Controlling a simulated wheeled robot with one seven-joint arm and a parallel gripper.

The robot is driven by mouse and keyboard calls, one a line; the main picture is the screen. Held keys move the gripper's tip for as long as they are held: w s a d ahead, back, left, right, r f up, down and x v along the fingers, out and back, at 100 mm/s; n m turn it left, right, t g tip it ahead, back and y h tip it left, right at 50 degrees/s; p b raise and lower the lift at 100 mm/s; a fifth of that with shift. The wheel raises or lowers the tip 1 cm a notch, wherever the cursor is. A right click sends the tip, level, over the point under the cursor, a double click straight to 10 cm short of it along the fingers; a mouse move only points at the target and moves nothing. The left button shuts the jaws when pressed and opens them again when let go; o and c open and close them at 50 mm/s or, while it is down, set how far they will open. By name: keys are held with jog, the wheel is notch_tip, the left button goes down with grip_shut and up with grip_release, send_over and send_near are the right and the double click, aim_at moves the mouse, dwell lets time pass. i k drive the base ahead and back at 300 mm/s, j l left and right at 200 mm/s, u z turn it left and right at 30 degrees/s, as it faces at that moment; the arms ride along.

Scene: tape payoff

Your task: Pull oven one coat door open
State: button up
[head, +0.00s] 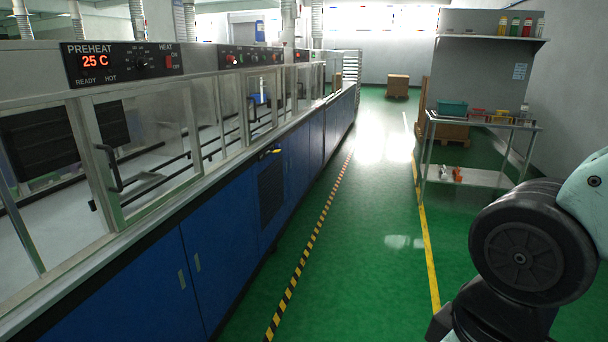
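A long machine line with a grey top and blue lower cabinets (160,277) runs along the left. Its upper side has framed clear doors; the nearest clear door (153,125) has a black upright handle (110,168) and looks shut. Further clear doors (262,103) follow along the line. No label in view tells which one is the oven one coat door. A black PREHEAT panel (120,63) above the nearest doors reads 25 C. A second panel (250,58) is further along, its text too small to read. My arm shows at the lower right, apart from the machine; my gripper is out of view.
The green floor aisle (350,250) is clear, with a yellow-black striped line (312,240) beside the machine. A metal table (490,121) with coloured bins stands at the right. A cardboard box (397,86) sits at the far end.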

aim_at(244, 75)
jog(key=i, duration=0.95)
jog(key=i+l+u, duration=0.15)
jog(key=i, duration=0.75)
